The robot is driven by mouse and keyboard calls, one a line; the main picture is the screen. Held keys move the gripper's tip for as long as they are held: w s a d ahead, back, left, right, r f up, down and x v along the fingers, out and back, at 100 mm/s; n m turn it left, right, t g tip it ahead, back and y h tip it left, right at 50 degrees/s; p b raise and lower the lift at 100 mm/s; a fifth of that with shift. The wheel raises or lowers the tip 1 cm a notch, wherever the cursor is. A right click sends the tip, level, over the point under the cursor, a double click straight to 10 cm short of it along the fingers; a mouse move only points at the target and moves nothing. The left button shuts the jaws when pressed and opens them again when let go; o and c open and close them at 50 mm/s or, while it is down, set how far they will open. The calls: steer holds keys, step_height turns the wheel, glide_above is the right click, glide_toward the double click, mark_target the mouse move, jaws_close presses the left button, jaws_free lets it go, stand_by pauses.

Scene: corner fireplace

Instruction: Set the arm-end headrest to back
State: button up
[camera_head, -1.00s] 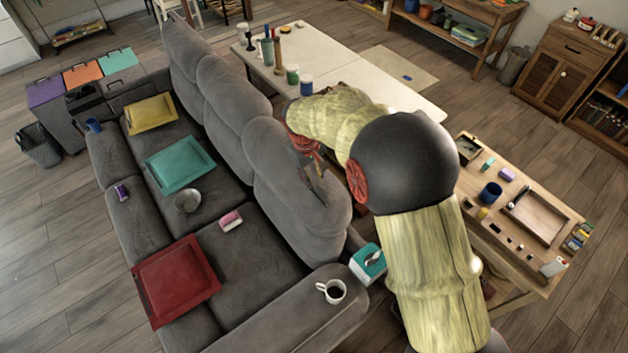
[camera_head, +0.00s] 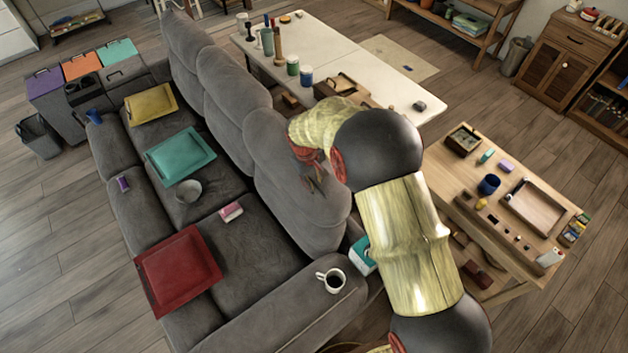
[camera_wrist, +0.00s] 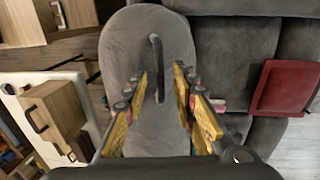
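The grey sofa's arm-end headrest (camera_head: 272,140) tops the back section nearest the armrest with the mug. It rises above the seat back, in line with the other headrests; its exact tilt is hard to tell. In the wrist view, its rounded grey cushion (camera_wrist: 122,45) fills the middle, with a dark bar-like handle (camera_wrist: 157,60) standing on it. My gripper (camera_head: 314,183) is over the front of this back section. In the wrist view, my gripper (camera_wrist: 160,80) is open, its yellow-padded fingers on either side of the handle's lower part. I cannot tell whether they touch it.
A white mug (camera_head: 331,281) stands on the near armrest (camera_head: 285,315). A red tray (camera_head: 178,268), teal tray (camera_head: 180,155), pink block (camera_head: 231,212) and bowl (camera_head: 188,191) lie on the sofa. A white table (camera_head: 345,60) stands behind, and a cluttered wooden table (camera_head: 475,215) at right.

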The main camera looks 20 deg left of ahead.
steer(key=shift+c, duration=1.1)
steer(key=c, duration=0.4)
jaws_close()
